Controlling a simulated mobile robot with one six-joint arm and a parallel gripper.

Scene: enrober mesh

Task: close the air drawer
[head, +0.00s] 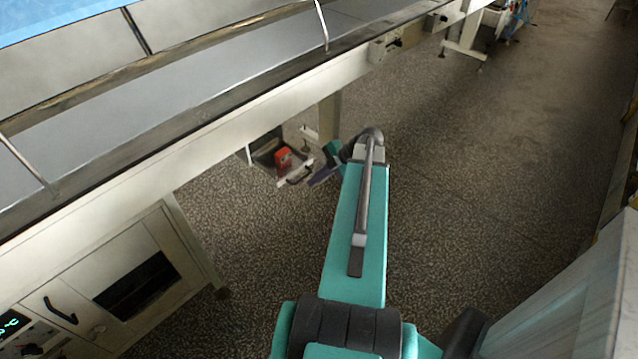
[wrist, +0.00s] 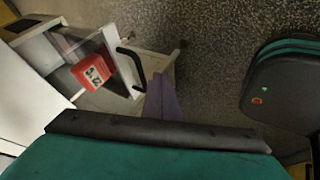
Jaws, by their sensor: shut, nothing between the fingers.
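The air drawer (head: 283,184) stands pulled open below the long machine frame in the head view. A red block-like item with dark markings (head: 283,158) lies inside it. In the wrist view the drawer's pale front (wrist: 117,66) carries a black bar handle (wrist: 131,64). My gripper (head: 314,181) is shut and empty, just outside the drawer front, to the right of the handle. In the wrist view its purple fingers (wrist: 159,84) show beside the handle's lower end. I cannot tell whether they touch the front.
The machine's long pale rail (head: 200,153) runs above the drawer. A pale leg (head: 329,117) stands behind it. A cabinet with a black handle (head: 60,311) is at lower left. Speckled floor (head: 480,150) is open to the right.

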